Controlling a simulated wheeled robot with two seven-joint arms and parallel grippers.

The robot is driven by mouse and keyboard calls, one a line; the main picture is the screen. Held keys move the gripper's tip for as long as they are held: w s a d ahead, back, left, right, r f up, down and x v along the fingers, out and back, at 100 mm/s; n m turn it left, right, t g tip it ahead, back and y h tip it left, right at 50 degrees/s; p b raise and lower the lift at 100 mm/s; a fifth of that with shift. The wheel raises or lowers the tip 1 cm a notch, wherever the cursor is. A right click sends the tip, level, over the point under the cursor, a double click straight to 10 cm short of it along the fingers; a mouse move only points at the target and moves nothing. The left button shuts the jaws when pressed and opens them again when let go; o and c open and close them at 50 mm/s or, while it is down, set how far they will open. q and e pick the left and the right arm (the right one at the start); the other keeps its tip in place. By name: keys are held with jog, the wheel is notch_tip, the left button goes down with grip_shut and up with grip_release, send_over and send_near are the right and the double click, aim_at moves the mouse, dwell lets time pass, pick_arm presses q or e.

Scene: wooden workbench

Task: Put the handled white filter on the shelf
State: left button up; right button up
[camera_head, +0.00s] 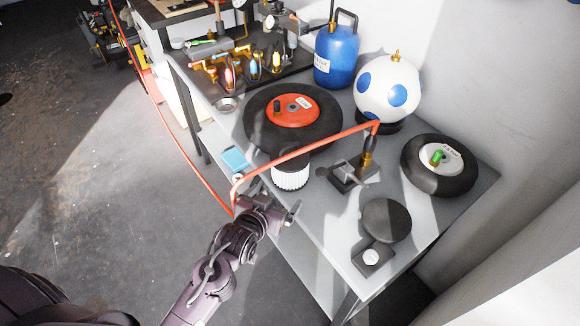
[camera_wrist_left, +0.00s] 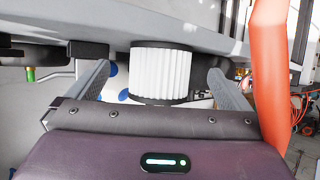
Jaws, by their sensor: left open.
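The white filter (camera_head: 291,175) is a pleated white cylinder with a dark cap, on the bench near its front edge in the head view. Its handle is hard to make out. In the left wrist view the filter (camera_wrist_left: 162,75) appears between the two fingers, with a gap on each side. My left gripper (camera_head: 275,200) is open and empty just in front of the filter, at the bench's front edge. No shelf can be clearly identified. My right gripper is out of view.
A red hose (camera_head: 312,148) arches over the filter and past my left gripper (camera_wrist_left: 268,75). A black wheel with red hub (camera_head: 293,110) lies behind the filter. A small clamp block (camera_head: 347,177) stands to its right. A blue item (camera_head: 235,159) lies left.

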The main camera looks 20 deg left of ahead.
aim_at(282, 177)
pick_arm(q)
jog(key=w+t, duration=0.2)
jog(key=t, duration=0.1)
jog(key=shift+w+r, duration=0.2)
jog(key=shift+w, duration=0.2)
jog(key=shift+w+r+t, duration=0.4)
jog(key=shift+w+t, duration=0.2)
jog(key=shift+t, duration=0.4)
jog(key=w, duration=0.2)
jog(key=w+p, duration=0.1)
jog(key=w, duration=0.1)
jog(key=w+p, duration=0.1)
jog(key=w, duration=0.2)
jog(key=shift+d+r, duration=0.3)
jog(key=shift+r, duration=0.05)
jog(key=shift+w+f, duration=0.1)
jog(key=shift+w, duration=0.25)
jog(key=c, duration=0.7)
